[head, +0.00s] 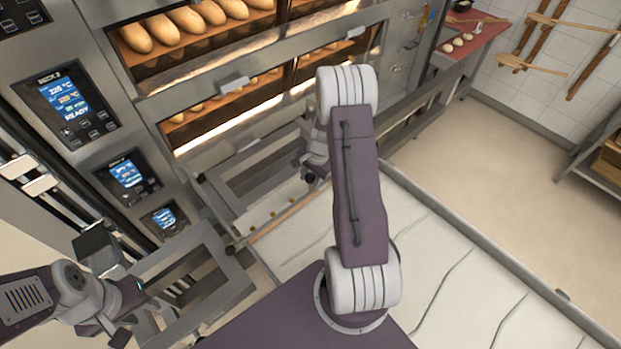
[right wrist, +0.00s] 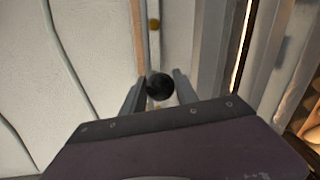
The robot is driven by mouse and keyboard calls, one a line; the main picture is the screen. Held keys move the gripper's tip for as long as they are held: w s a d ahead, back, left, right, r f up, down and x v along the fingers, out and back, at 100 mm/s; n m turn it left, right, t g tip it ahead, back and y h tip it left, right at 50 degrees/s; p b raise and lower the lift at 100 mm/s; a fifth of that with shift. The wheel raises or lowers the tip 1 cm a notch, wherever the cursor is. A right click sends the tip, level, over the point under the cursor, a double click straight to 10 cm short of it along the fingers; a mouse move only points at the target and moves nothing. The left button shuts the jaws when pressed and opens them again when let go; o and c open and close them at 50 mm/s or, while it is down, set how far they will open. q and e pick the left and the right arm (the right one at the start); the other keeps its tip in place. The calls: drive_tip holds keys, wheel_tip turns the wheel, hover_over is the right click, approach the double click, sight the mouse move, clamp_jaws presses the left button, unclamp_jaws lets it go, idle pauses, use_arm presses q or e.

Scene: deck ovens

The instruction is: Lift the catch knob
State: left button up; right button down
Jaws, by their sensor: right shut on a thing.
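The catch knob (right wrist: 160,87) is a round black ball in the right wrist view. It sits between the two fingers of my right gripper (right wrist: 157,92), which is shut on it. Below the knob, a narrow metal strip with brass studs runs beside a wooden edge. In the head view, my right gripper (head: 311,178) is at the oven-side end of the loader, partly hidden by my own arm. My left gripper (head: 112,328) is at the lower left, away from the knob; its finger opening is not clear.
The deck oven (head: 190,85) with loaves stands behind, with lit control panels (head: 72,105) at left. A pale cloth loader bed (head: 440,265) with metal side rails lies at right. Another black knob (head: 230,250) is at the frame's left. Open floor (head: 480,160) lies beyond the rail.

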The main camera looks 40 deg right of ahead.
drive_tip(key=c, duration=1.3)
unclamp_jaws()
drive_tip(key=shift+w+d+r, duration=0.15)
drive_tip(key=shift+r, duration=0.05)
drive_tip(key=o, duration=0.4)
drive_tip(key=shift+c, duration=0.2)
drive_tip(key=shift+r, duration=0.1)
drive_tip(key=r, duration=0.2)
drive_tip(key=s+r+b, duration=0.1)
drive_tip(key=r, duration=0.2)
drive_tip(key=s+r+b, duration=0.1)
drive_tip(key=r, duration=0.2)
drive_tip(key=shift+r, duration=0.3)
drive_tip(key=shift+d, duration=0.1)
